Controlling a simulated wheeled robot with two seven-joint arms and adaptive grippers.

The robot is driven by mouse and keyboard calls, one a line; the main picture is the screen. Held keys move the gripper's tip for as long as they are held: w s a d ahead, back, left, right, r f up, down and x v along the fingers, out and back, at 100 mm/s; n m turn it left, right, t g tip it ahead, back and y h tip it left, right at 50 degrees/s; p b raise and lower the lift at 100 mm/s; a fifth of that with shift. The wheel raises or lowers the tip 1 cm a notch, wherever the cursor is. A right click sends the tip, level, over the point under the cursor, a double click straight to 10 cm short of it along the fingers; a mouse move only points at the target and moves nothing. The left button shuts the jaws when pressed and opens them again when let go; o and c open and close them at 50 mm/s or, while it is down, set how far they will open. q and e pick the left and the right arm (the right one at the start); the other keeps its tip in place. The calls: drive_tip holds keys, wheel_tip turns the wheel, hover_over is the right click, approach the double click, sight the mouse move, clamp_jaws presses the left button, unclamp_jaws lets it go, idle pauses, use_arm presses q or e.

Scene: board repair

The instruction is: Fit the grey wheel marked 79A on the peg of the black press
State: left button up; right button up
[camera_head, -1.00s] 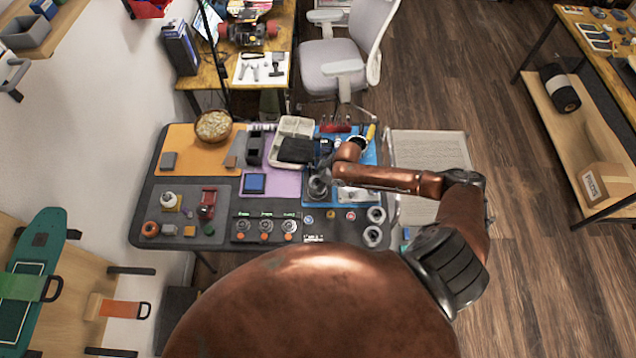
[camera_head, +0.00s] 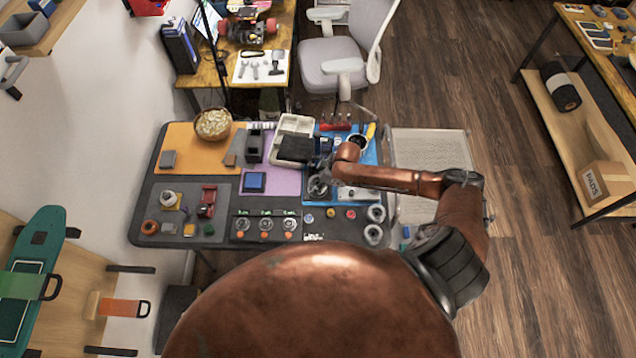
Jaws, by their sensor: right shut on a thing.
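My right gripper (camera_head: 325,176) is small in the head view, at the end of the copper arm, over the blue mat. It points down and is shut on a grey round piece that looks like a wheel (camera_head: 317,188). The 79A mark is too small to read. The fingers and wrist partly hide the wheel and what is under it, so I cannot tell whether it touches a peg. I cannot make out the black press for certain there. My left gripper is out of view.
The dark worktable (camera_head: 147,190) also carries a wooden bowl (camera_head: 212,124), a pale tray (camera_head: 291,124), a black block (camera_head: 254,146), a blue square (camera_head: 254,182) and a panel with several knobs (camera_head: 265,242). A mesh-like surface (camera_head: 430,148) lies to the right.

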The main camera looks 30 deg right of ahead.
drive_tip(key=shift+f, duration=0.65)
drive_tip(key=shift+f, duration=0.15)
idle(1.2)
drive_tip(key=o, duration=1.3)
drive_tip(key=shift+c, duration=0.2)
drive_tip(key=shift+o, duration=0.3)
drive_tip(key=shift+w+d, duration=0.1)
